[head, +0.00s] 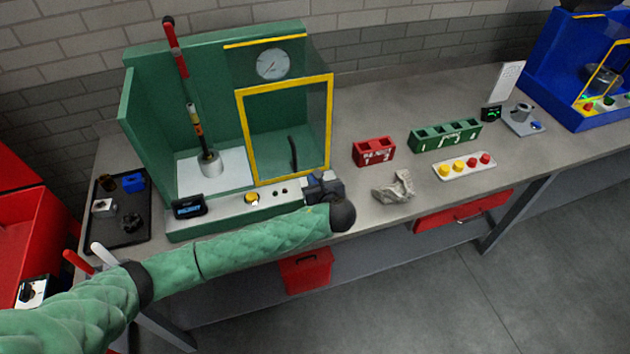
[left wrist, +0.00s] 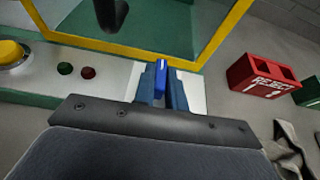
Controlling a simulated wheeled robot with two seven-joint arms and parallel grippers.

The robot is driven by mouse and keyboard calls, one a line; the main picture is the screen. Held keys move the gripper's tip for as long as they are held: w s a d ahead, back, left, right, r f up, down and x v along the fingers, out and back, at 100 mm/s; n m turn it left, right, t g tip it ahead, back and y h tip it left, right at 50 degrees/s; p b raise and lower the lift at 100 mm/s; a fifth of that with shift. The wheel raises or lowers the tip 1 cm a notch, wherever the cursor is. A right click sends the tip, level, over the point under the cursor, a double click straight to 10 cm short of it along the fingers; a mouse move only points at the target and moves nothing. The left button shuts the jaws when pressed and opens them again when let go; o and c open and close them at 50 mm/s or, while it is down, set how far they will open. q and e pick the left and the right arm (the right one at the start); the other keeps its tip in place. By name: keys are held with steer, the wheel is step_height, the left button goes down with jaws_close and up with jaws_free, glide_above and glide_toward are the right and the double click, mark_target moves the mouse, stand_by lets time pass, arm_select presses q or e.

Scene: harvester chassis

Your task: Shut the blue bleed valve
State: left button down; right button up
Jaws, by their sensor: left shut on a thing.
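The blue bleed valve (left wrist: 160,80) shows in the left wrist view as a bright blue handle between the two fingers of my left gripper (left wrist: 161,88). The fingers are shut on it, at the right end of the green press's front panel. In the head view my left gripper (head: 316,183) covers that spot, so the valve is hidden there. The green press (head: 150,130) stands behind, with a yellow-framed guard window (head: 240,130) and a pressure gauge (head: 273,64). My right gripper is not in view.
A yellow button (head: 252,198) and a small display (head: 189,206) are on the panel. A red reject bin (head: 373,151) and a grey cloth (head: 393,188) lie to the right. A black tray (head: 118,234) of parts is at left. Bare bench lies behind the bins.

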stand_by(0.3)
arm_select(q)
steer(key=c, duration=1.4)
jaws_free()
steer(key=shift+c, duration=0.2)
steer(key=shift+s+d+r+b, duration=0.1)
steer(key=shift+s+d+b, duration=0.15)
steer(key=shift+s+b, duration=0.3)
steer(key=b+v, duration=0.2)
steer(key=v, duration=0.4)
steer(key=shift+s+r+b, duration=0.2)
steer(key=shift+s+b, duration=0.05)
steer(key=shift+b, duration=0.1)
